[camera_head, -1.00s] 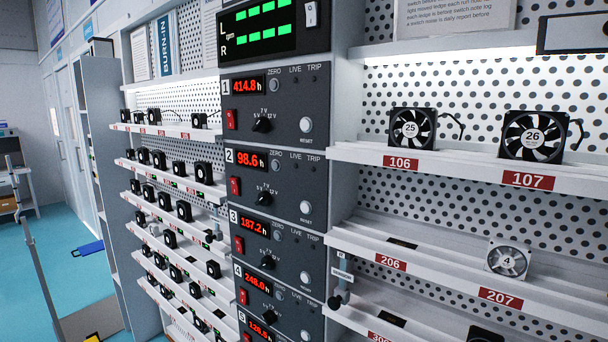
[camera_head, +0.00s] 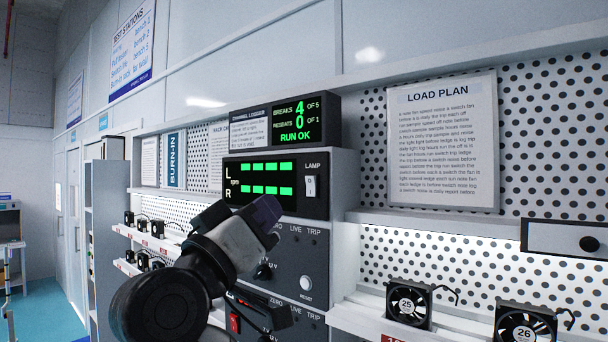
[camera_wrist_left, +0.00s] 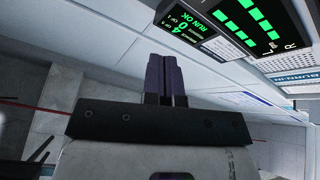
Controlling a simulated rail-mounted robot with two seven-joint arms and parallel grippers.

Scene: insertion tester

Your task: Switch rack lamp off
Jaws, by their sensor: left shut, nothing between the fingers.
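The lamp switch (camera_head: 310,187) is a white rocker under the word LAMP, at the right end of the black rpm panel (camera_head: 240,200) with green bars. My left gripper (camera_head: 270,208) is in front of that panel, below and to the left of the switch, apart from it in the picture. Its dark purple fingers are closed together and empty; they also show in the left wrist view (camera_wrist_left: 165,78). The rpm panel shows there too, upside down at the top right (camera_wrist_left: 255,25); the switch is not visible there. My right gripper is not in view.
A channel logger display (camera_head: 293,122) reading RUN OK sits above the panel. Timer modules with knobs and red switches (camera_head: 235,322) are below. A load plan sheet (camera_head: 443,140) hangs on the right. Fans (camera_head: 408,303) stand on shelves at both sides.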

